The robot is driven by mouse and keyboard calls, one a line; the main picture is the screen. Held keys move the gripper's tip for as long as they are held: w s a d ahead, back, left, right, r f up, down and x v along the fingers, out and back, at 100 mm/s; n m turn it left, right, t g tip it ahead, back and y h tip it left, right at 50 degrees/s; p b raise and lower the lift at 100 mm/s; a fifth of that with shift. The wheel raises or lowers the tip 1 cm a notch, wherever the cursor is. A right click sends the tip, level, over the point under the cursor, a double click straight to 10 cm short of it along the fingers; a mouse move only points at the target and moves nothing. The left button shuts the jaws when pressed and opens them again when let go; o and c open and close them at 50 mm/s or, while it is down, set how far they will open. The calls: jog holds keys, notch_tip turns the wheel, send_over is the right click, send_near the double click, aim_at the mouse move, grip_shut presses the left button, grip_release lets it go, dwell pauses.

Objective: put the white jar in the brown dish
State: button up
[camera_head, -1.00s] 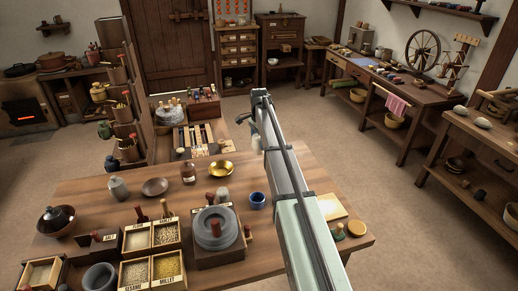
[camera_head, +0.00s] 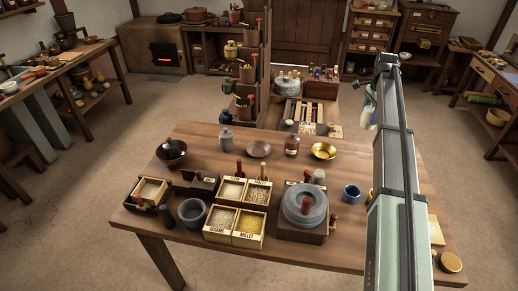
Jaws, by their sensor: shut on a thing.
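The brown dish (camera_head: 258,149) is a shallow round dish on the far part of the wooden table, between a grey lidded jar and a brown bottle. It looks empty. My gripper (camera_head: 369,104) is small at the far end of my arm, right of the dish and past the table's far right part. It is shut on a pale thing that looks like the white jar (camera_head: 370,117), held up in the air. The fingers are small and partly hidden by my arm, so the grip's details are unclear.
A grey lidded jar (camera_head: 225,136) stands left of the dish, a brown bottle (camera_head: 292,145) and a brass bowl (camera_head: 324,151) to its right. A stone quern (camera_head: 304,205), grain boxes (camera_head: 238,211) and a blue cup (camera_head: 351,193) stand nearer.

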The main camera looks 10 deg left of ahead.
jog(key=a+n, duration=0.3)
jog(key=a, duration=1.8)
jog(key=n, duration=0.3)
send_over(258, 152)
notch_tip(258, 152, down, 4)
jog(key=shift+f, duration=5.5)
jog(key=o, duration=1.3)
jog(key=shift+f, duration=0.1)
notch_tip(258, 152, up, 12)
jog(key=shift+r, duration=0.15)
